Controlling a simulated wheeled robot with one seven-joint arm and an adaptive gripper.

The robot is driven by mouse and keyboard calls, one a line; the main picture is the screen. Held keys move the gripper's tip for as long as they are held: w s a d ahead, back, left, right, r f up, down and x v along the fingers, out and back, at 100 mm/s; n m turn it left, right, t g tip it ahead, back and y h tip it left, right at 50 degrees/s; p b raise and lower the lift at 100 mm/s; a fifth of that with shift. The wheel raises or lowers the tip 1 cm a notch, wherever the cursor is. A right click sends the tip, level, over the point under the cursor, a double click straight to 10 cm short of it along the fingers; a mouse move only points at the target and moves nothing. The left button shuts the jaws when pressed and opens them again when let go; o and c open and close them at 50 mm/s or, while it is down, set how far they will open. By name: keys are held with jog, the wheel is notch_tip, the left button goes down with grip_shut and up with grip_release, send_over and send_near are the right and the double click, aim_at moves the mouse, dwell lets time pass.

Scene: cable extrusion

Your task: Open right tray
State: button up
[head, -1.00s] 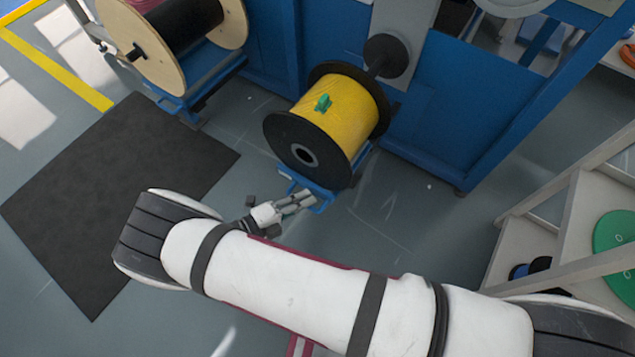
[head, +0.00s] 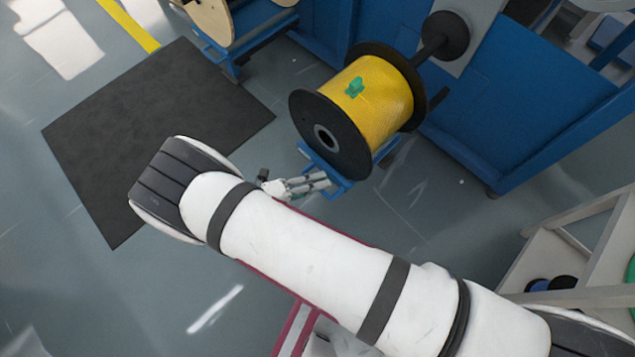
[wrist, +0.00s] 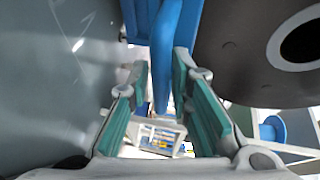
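The blue tray (head: 345,190) sits low under a yellow cable spool (head: 375,90) with black flanges. My gripper (head: 322,182) is at the tray's front edge, low near the floor. In the wrist view my gripper (wrist: 160,75) has its two green-padded fingers apart, with a blue bar (wrist: 168,62) of the tray between them. The bar looks closer to the right finger, and a gap shows beside the left finger. I cannot tell whether either finger touches the bar. The spool's dark flange (wrist: 235,50) fills the wrist view's upper right.
A second blue stand with a wooden-flanged spool (head: 212,18) is at the top left. A black mat (head: 150,130) lies on the floor. A blue machine (head: 520,100) stands behind, and pale shelving (head: 575,245) is at the right. Floor in front of the tray is clear.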

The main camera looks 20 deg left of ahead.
jog(key=v, duration=1.2)
dwell(0.6)
